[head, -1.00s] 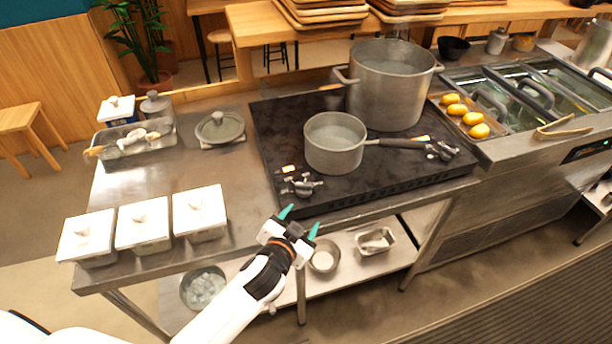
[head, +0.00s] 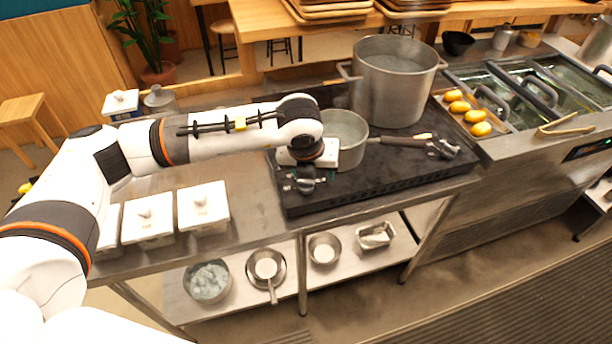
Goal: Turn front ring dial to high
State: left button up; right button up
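The black stove (head: 400,170) sits on the steel counter. A dark metal ring dial (head: 305,185) is at its front left corner, partly hidden under my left gripper. My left gripper (head: 306,179) points down right at this dial, its teal fingertips barely visible around it. The frame does not show clearly whether the fingers grip the dial or only stand beside it. Another dial cluster (head: 443,149) is at the stove's right side. My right gripper is not in view.
A grey saucepan (head: 345,135) stands just behind my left gripper, its handle pointing right. A large pot (head: 393,85) stands behind it. White lidded containers (head: 204,208) line the counter's front left, under my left arm. Potato-like yellow items (head: 480,129) lie in a tray to the right.

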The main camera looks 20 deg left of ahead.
pick_arm(q)
jog(key=a+y, duration=0.1)
jog(key=a, duration=0.1)
jog(key=p, duration=0.3)
send_near(305, 187)
jog(key=shift+n, duration=0.3)
jog(key=x, duration=0.3)
jog(key=w+x, duration=0.1)
jog(key=x, duration=0.3)
jog(key=shift+r, duration=0.2)
jog(key=shift+c, duration=0.2)
jog(key=c, duration=1)
